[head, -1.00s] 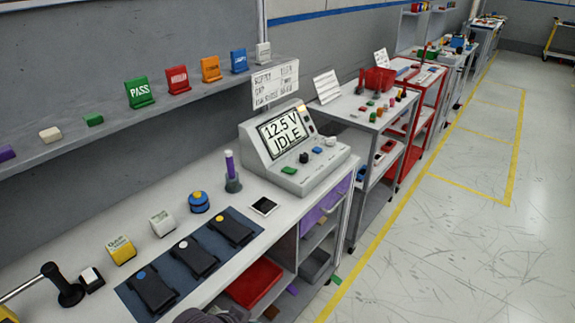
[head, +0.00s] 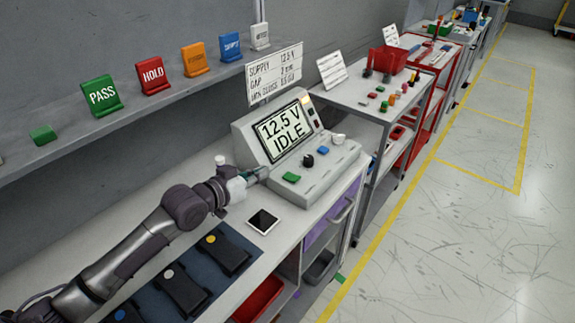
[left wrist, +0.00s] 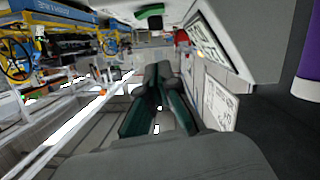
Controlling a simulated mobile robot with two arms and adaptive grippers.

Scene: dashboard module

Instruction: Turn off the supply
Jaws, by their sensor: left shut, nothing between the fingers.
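The supply (head: 250,145) is a light grey console with a sloped screen reading "12.5 V IDLE". Its front deck carries a green button (head: 291,177), a black knob (head: 308,160), a blue button (head: 323,150) and a white knob (head: 338,139). A lit orange lamp and a small dark switch (head: 311,124) sit right of the screen. My left gripper (head: 262,172) is shut and empty at the console's left front corner; I cannot tell if it touches. In the left wrist view its green fingers (left wrist: 158,75) are together, left of the console (left wrist: 250,40). My right gripper is out of view.
A blue mat (head: 150,300) holds several black modules. A shelf (head: 60,155) with coloured signs runs behind. A purple cylinder (left wrist: 307,60) shows at the wrist view's right edge.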

